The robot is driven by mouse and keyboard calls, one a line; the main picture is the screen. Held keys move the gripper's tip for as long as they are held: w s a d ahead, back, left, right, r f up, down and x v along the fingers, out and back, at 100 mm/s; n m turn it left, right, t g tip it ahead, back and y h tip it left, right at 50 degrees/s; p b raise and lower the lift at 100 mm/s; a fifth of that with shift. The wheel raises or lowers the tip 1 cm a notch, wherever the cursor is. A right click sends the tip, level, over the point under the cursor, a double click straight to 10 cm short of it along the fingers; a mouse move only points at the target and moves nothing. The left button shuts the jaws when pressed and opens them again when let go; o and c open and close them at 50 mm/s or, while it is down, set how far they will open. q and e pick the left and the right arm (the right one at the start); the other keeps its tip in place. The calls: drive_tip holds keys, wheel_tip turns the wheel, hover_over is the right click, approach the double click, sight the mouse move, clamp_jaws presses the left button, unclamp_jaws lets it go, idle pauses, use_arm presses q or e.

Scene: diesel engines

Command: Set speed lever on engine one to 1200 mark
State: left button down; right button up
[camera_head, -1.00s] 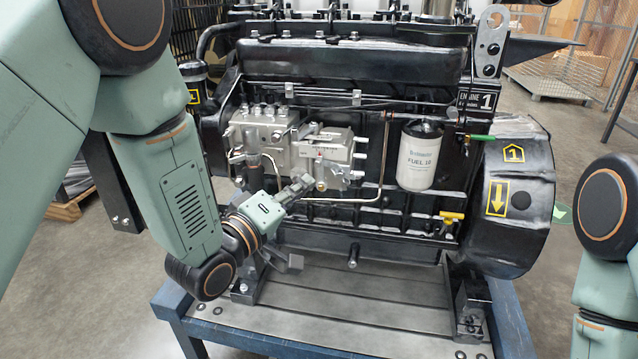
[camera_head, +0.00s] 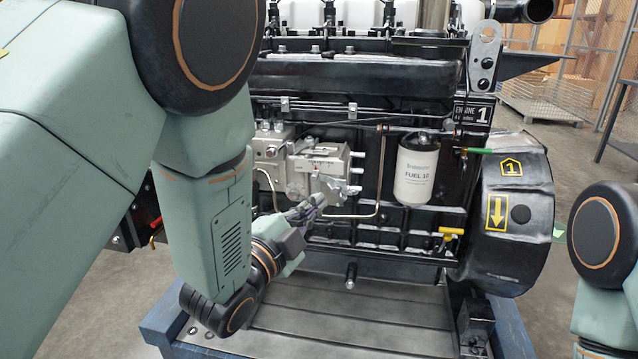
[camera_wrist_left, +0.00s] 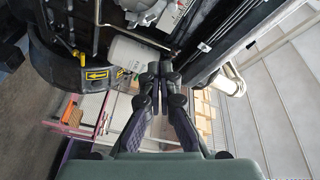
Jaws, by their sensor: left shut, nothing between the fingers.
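Engine one (camera_head: 350,80) is a black diesel block with an "ENGINE 1" plate (camera_head: 472,110). Its silver injection pump (camera_head: 318,165) sits on the near side, with a small pale plate on top. A grey metal piece at the pump's lower right, perhaps the speed lever (camera_head: 340,188), is just above my left fingertips. The 1200 mark cannot be read. My left gripper (camera_head: 316,204) is shut and empty, just below the pump; contact cannot be told. In the left wrist view the shut fingers (camera_wrist_left: 163,72) show below part of the pump (camera_wrist_left: 147,10). My right gripper is out of frame.
A white fuel filter (camera_head: 415,170) hangs right of the pump. A green-handled valve (camera_head: 485,151) and a yellow handle (camera_head: 450,231) are further right. A thin fuel pipe (camera_head: 380,175) runs beside the pump. The engine stands on a blue-framed stand (camera_head: 510,325).

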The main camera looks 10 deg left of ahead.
sight(316, 178)
use_arm(q)
drive_tip(key=w+d+m, duration=0.1)
drive_tip(key=w, duration=0.2)
drive_tip(key=w+d+m+b, duration=0.1)
drive_tip(key=w, duration=0.2)
drive_tip(key=w+d+m+b, duration=0.1)
drive_tip(key=w, duration=0.2)
drive_tip(key=shift+d+r, duration=0.1)
drive_tip(key=shift+r, duration=0.25)
drive_tip(key=a, duration=0.1)
drive_tip(key=a+b, duration=0.1)
drive_tip(key=shift+w+a+f, duration=0.25)
drive_tip(key=shift+a+f, duration=0.05)
drive_tip(key=shift+f, duration=0.05)
drive_tip(key=shift+a, duration=0.55)
drive_tip(key=shift+a, duration=0.1)
drive_tip(key=shift+a+f+n+b, duration=0.2)
drive_tip(key=shift+a+n+b, duration=0.1)
drive_tip(key=shift+a+n, duration=0.3)
drive_tip(key=shift+d, duration=0.1)
